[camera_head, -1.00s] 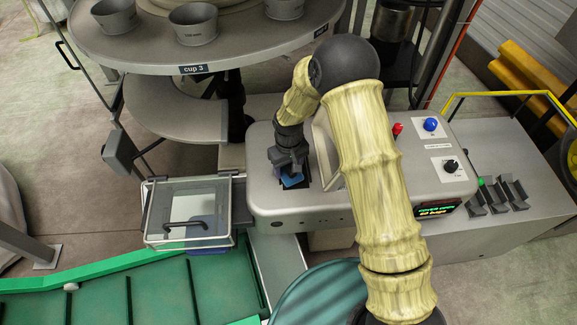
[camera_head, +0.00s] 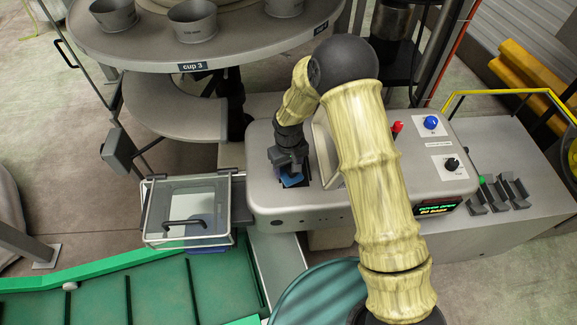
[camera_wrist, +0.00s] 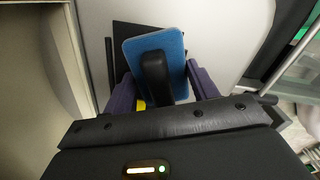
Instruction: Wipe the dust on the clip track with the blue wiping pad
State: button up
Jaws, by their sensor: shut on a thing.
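The blue wiping pad (camera_head: 292,180) is under my gripper (camera_head: 287,160) at the left part of the grey machine. In the wrist view the blue pad (camera_wrist: 172,48) shows its top, with a black handle (camera_wrist: 155,76) between the two purple fingers. My gripper (camera_wrist: 158,88) is shut on this handle. The pad lies over a dark slot (camera_wrist: 120,34) in the pale machine top, which I take to be the clip track. The pad and fingers hide most of the slot. I cannot tell whether the pad touches it, and no dust can be made out.
The grey machine (camera_head: 265,203) carries an opened cover (camera_head: 324,150) just right of my gripper. A red knob (camera_head: 397,128), a blue button (camera_head: 431,124) and a black dial (camera_head: 451,165) are further right. A clear-lidded box (camera_head: 187,212) adjoins on the left. A round table (camera_head: 240,52) with cups stands behind.

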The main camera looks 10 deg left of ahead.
jog(key=shift+f, duration=0.25)
jog(key=shift+w+d+r, duration=0.1)
jog(key=shift+w+d, duration=0.15)
jog(key=shift+d, duration=0.75)
jog(key=shift+w+d, duration=0.25)
jog(key=shift+d, duration=0.75)
jog(key=shift+f, duration=0.2)
jog(key=shift+a, duration=0.15)
jog(key=shift+s+a+r+b, duration=0.1)
jog(key=shift+s+a+b, duration=0.15)
jog(key=shift+a, duration=0.7)
jog(key=shift+s+a+r+b, duration=0.15)
jog(key=shift+s+a, duration=0.2)
jog(key=shift+a, duration=0.6)
jog(key=shift+f, duration=0.1)
jog(key=shift+w, duration=0.15)
